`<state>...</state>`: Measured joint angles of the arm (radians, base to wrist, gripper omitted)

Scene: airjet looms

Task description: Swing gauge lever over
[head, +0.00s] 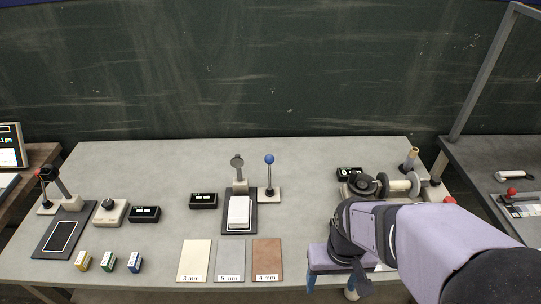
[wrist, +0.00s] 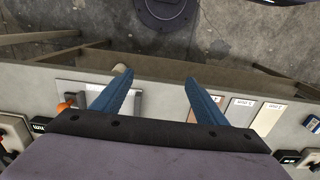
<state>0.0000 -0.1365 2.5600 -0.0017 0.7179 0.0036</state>
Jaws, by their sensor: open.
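The middle stand (head: 240,187) has a round grey head over a white block (head: 239,212) on a dark pad. A blue-ball lever (head: 269,174) stands upright just right of it on a pale base. I cannot tell which is the gauge lever. My gripper (head: 332,287) is open and empty at the table's front edge, right of the levers; its blue fingers (wrist: 155,88) show apart in the wrist view.
Thickness cards (head: 228,260) lie along the front middle. Several small coloured boxes (head: 108,262) and black displays (head: 203,201) stand on the left half. A spool device (head: 398,185) sits behind my arm. The back middle of the grey table (head: 320,160) is clear.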

